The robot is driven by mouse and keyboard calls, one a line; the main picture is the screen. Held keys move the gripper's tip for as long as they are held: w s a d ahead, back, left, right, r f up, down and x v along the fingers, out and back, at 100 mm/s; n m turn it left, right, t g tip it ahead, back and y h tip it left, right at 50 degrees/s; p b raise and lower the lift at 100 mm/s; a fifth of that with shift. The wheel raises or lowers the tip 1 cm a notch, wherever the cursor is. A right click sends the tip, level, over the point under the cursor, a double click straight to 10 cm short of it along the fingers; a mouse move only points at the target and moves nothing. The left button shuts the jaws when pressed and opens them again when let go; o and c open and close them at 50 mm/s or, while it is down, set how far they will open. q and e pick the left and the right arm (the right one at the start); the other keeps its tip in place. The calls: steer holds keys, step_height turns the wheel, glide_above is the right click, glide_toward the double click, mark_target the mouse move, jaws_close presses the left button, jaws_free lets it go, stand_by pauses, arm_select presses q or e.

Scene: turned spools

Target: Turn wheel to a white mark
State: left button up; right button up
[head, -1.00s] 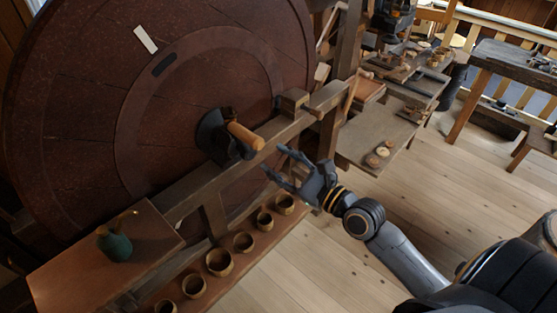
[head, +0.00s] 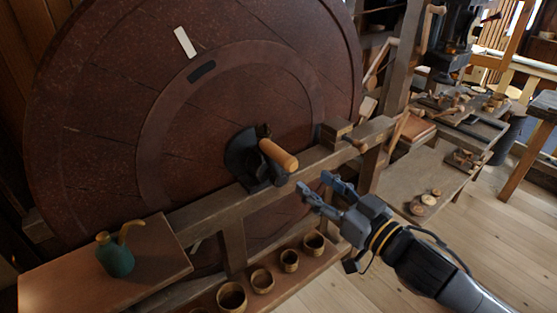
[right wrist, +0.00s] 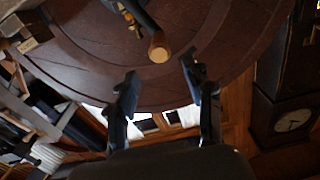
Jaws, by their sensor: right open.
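The big dark red-brown wheel (head: 110,130) stands upright at the left of the head view. A white mark (head: 185,42) is on its face near the top, with a black oblong slot (head: 201,72) just below it. A wooden crank handle (head: 279,155) sticks out from the dark hub (head: 245,157). My right gripper (head: 318,188) is open and empty, below and right of the handle, apart from it. In the right wrist view the handle's round end (right wrist: 158,50) shows ahead, between and beyond the open fingers (right wrist: 160,82). My left gripper is not in view.
A wooden beam (head: 210,208) crosses in front of the wheel. A green oil can (head: 115,257) stands on a board at lower left. Several wooden cups (head: 262,280) line a low shelf. A bench with round pieces (head: 428,199) is at right. The floor at lower right is clear.

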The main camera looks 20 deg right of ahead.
mark_target(277, 155)
steer(key=b+x, duration=0.3)
steer(key=x, duration=0.9)
steer(key=shift+w+a+f, duration=0.1)
steer(key=shift+w+a, duration=0.1)
steer(key=shift+w, duration=0.5)
steer(key=shift+c, duration=0.2)
jaws_close()
